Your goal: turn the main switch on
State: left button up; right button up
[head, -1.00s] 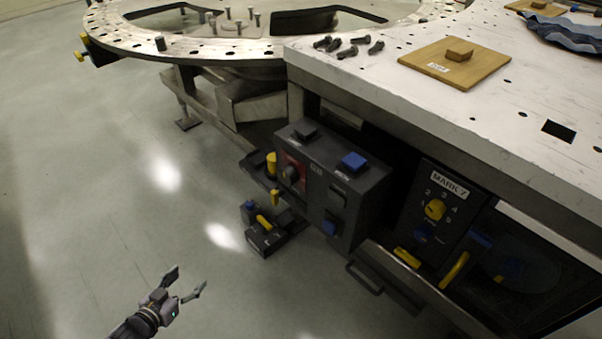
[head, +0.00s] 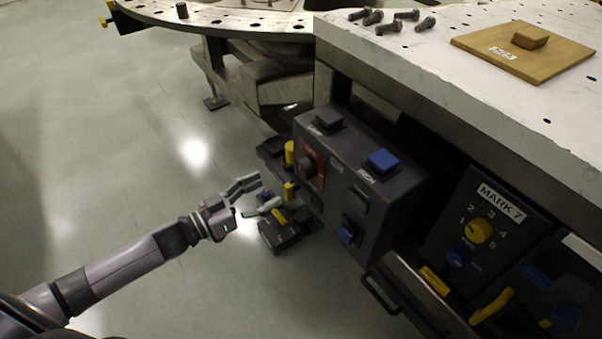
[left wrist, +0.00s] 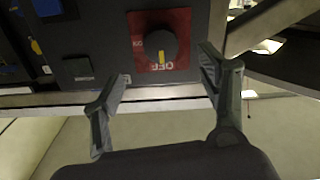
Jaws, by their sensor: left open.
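The main switch (head: 308,164) is a round dark knob on a red plate, on the left face of the dark control box (head: 358,190). In the left wrist view the knob (left wrist: 160,45) has a yellow pointer mark turned toward the "OFF" label, which reads upside down; an "ON" label is at the left of the plate. My left gripper (head: 264,194) is open and empty, facing the box, its fingers a short way from the knob. In the left wrist view the knob lies between and beyond the fingertips (left wrist: 165,64). My right gripper is out of view.
The box also carries a blue button (head: 383,161), a black button (head: 328,119) and yellow posts near its left edge. A "MARK 7" panel (head: 485,222) with a yellow dial is to its right. The white tabletop (head: 470,100) overhangs. Floor at left is clear.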

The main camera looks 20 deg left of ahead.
aim_at(300, 172)
pick_arm(q)
jog(key=b+x, duration=0.1)
jog(key=x, duration=1)
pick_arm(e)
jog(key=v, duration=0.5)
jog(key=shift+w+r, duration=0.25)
pick_arm(q)
jog(key=shift+c, duration=0.2)
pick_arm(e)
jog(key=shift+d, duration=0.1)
pick_arm(q)
jog(key=c, duration=1.1)
